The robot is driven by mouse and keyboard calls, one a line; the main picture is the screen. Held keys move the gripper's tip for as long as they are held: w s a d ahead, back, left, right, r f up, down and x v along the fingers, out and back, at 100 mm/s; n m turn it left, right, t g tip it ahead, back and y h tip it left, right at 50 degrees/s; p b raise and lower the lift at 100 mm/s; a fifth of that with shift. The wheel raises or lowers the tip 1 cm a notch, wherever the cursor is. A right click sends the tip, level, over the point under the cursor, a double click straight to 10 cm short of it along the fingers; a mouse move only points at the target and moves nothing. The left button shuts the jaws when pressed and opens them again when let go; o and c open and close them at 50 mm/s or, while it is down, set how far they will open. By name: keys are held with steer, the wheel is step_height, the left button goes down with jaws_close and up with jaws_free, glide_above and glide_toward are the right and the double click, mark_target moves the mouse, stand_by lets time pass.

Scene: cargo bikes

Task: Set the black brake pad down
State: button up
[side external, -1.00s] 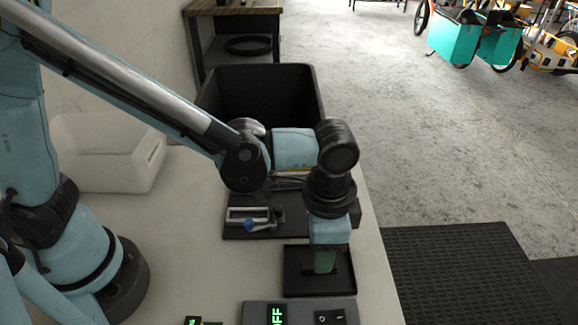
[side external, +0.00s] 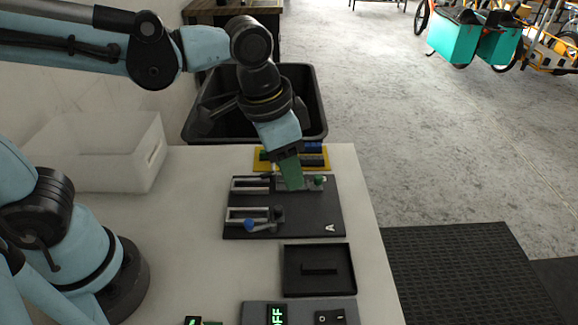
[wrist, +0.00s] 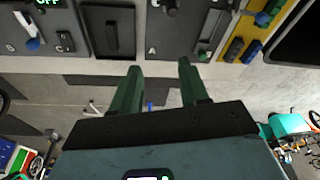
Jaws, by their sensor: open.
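The black brake pad (side external: 319,269) lies flat in the shallow black tray (side external: 345,284) near the front right of the table. Both also show at the top of the wrist view, the pad (wrist: 112,35) inside the tray (wrist: 92,12). My gripper (side external: 290,186) is away from the tray, over the far part of the black fixture board marked A (side external: 300,222). In the wrist view its two green fingers (wrist: 160,67) are apart with nothing between them. The board also shows there (wrist: 165,40). The fingers hide part of the board in the side view.
The board carries two clamps, one with a blue knob (side external: 250,225). A yellow tray (side external: 262,165) with small blocks sits behind it. A large black bin (side external: 318,110) stands beyond, a white bin (side external: 110,165) at left. A unit reading OFF (side external: 277,315) is in front.

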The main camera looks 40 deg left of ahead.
steer(key=s+a+n+t+y, duration=0.1)
steer(key=a+n+t, duration=0.3)
steer(key=a, duration=1)
steer(key=shift+s+f+n+t, duration=0.35)
steer(key=shift+f+n+t, duration=0.05)
steer(key=shift+n, duration=0.4)
